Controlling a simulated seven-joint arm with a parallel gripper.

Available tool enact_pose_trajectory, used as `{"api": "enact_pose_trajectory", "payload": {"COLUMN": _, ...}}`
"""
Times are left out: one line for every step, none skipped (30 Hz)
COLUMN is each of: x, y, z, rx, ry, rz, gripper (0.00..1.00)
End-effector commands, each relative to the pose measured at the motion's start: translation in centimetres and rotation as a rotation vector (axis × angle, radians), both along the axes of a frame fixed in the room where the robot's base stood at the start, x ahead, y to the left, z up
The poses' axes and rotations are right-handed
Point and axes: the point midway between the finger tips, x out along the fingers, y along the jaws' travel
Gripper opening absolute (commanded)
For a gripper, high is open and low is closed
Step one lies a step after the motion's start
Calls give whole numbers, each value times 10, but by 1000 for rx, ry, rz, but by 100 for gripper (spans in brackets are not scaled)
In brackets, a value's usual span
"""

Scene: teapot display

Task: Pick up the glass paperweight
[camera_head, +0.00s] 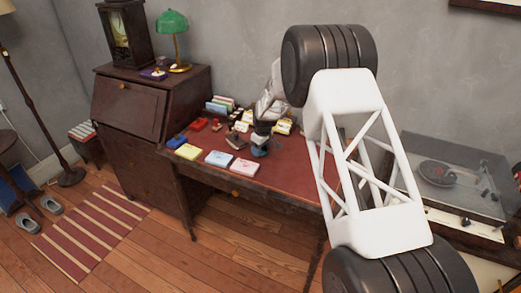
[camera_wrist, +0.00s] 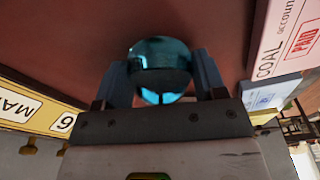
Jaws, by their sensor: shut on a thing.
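The glass paperweight (camera_wrist: 160,62) is a shiny teal-blue ball. In the wrist view it sits between the two fingers of my gripper (camera_wrist: 165,85), one finger on each side. In the head view my gripper (camera_head: 261,139) points down over the desk, with the paperweight (camera_head: 259,151) at its tips. My gripper is shut on the paperweight. I cannot tell whether the ball touches the desk or is just above it.
The desk (camera_head: 290,178) has a red top. Pale blue (camera_head: 218,158), pink (camera_head: 244,167) and yellow (camera_head: 188,152) booklets lie along its front edge. A dark block (camera_head: 236,141) is just left of my gripper. A record player (camera_head: 450,175) stands at right.

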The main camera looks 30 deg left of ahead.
Motion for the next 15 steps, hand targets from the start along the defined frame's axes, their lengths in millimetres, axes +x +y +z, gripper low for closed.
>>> {"api": "enact_pose_trajectory", "payload": {"x": 0, "y": 0, "z": 4, "rx": 1, "ry": -1, "rz": 0, "gripper": 32}}
{"api": "enact_pose_trajectory", "payload": {"x": 0, "y": 0, "z": 6, "rx": 1, "ry": -1, "rz": 0, "gripper": 32}}
{"api": "enact_pose_trajectory", "payload": {"x": 0, "y": 0, "z": 9, "rx": 1, "ry": -1, "rz": 0, "gripper": 32}}
{"api": "enact_pose_trajectory", "payload": {"x": 0, "y": 0, "z": 12, "rx": 1, "ry": -1, "rz": 0, "gripper": 32}}
{"api": "enact_pose_trajectory", "payload": {"x": 0, "y": 0, "z": 16, "rx": 2, "ry": -1, "rz": 0, "gripper": 32}}
{"api": "enact_pose_trajectory", "payload": {"x": 1, "y": 0, "z": 21, "rx": 2, "ry": -2, "rz": 0, "gripper": 32}}
{"api": "enact_pose_trajectory", "payload": {"x": 1, "y": 0, "z": 25, "rx": 3, "ry": -3, "rz": 0, "gripper": 32}}
{"api": "enact_pose_trajectory", "payload": {"x": 1, "y": 1, "z": 29, "rx": 3, "ry": -3, "rz": 0, "gripper": 32}}
{"api": "enact_pose_trajectory", "payload": {"x": 1, "y": 1, "z": 35, "rx": 2, "ry": -4, "rz": 0, "gripper": 32}}
{"api": "enact_pose_trajectory", "payload": {"x": -3, "y": -2, "z": 33, "rx": 1, "ry": -1, "rz": 0, "gripper": 32}}
{"api": "enact_pose_trajectory", "payload": {"x": -6, "y": -4, "z": 33, "rx": 1, "ry": 0, "rz": 0, "gripper": 32}}
{"api": "enact_pose_trajectory", "payload": {"x": -9, "y": -7, "z": 34, "rx": 1, "ry": 0, "rz": 0, "gripper": 32}}
{"api": "enact_pose_trajectory", "payload": {"x": -12, "y": -9, "z": 34, "rx": 0, "ry": 0, "rz": 0, "gripper": 32}}
{"api": "enact_pose_trajectory", "payload": {"x": -15, "y": -11, "z": 34, "rx": 0, "ry": 0, "rz": 0, "gripper": 32}}
{"api": "enact_pose_trajectory", "payload": {"x": -19, "y": -14, "z": 34, "rx": 0, "ry": 0, "rz": 0, "gripper": 32}}
